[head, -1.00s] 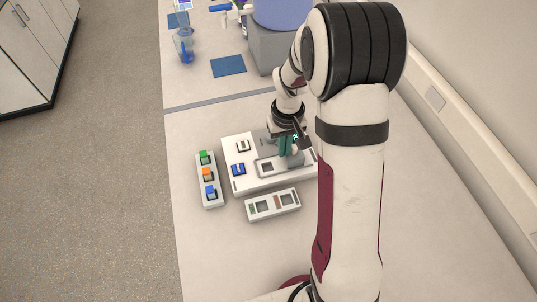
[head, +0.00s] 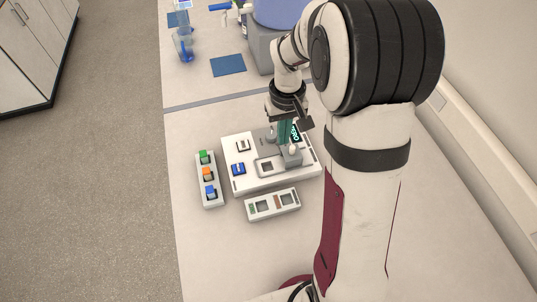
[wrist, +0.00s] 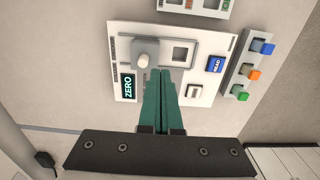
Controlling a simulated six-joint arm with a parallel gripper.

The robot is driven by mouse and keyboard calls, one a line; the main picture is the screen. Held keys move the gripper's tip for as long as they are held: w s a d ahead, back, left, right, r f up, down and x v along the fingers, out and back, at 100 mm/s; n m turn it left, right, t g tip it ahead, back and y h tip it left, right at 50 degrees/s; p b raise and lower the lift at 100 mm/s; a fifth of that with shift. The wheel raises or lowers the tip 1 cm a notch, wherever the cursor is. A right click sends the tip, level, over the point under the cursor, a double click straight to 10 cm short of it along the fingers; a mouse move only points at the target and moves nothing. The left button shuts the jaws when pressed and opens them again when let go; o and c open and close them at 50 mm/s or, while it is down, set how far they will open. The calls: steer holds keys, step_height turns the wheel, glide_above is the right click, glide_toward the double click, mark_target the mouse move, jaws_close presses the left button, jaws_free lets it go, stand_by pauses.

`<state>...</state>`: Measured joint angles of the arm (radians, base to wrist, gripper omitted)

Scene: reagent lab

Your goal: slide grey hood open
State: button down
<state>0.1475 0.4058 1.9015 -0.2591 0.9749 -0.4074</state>
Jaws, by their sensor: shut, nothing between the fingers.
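The grey hood (head: 291,158) with a small pale knob sits on the white instrument (head: 240,185), to the right of an uncovered square well (head: 268,166). In the wrist view the hood (wrist: 150,46) and its round knob (wrist: 142,61) are left of the well (wrist: 180,54). My gripper (head: 285,143) has teal fingers, which are together and empty. In the wrist view the fingertips (wrist: 160,72) appear just beside the knob, on the well's side. I cannot tell whether they touch the hood.
The instrument has a ZERO display (wrist: 127,87), a blue READ button (wrist: 215,64) and a white switch (wrist: 195,92). Bare bench lies farther forward.

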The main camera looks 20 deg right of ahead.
steer(key=c, duration=1.5)
jaws_free()
steer(key=shift+r, duration=0.15)
steer(key=o, duration=0.7)
steer(key=d+r+m, duration=0.1)
steer(key=r+m, duration=0.1)
steer(key=r, duration=0.1)
steer(key=r+m, duration=0.3)
steer(key=d+r+m, duration=0.1)
steer(key=r+m, duration=0.2)
steer(key=r, duration=0.1)
steer(key=shift+w+d, duration=0.1)
steer(key=shift+d, duration=0.2)
steer(key=m, duration=0.1)
glide_toward(292, 147)
step_height(292, 147, down, 9)
steer(key=shift+r, duration=0.1)
jaws_close()
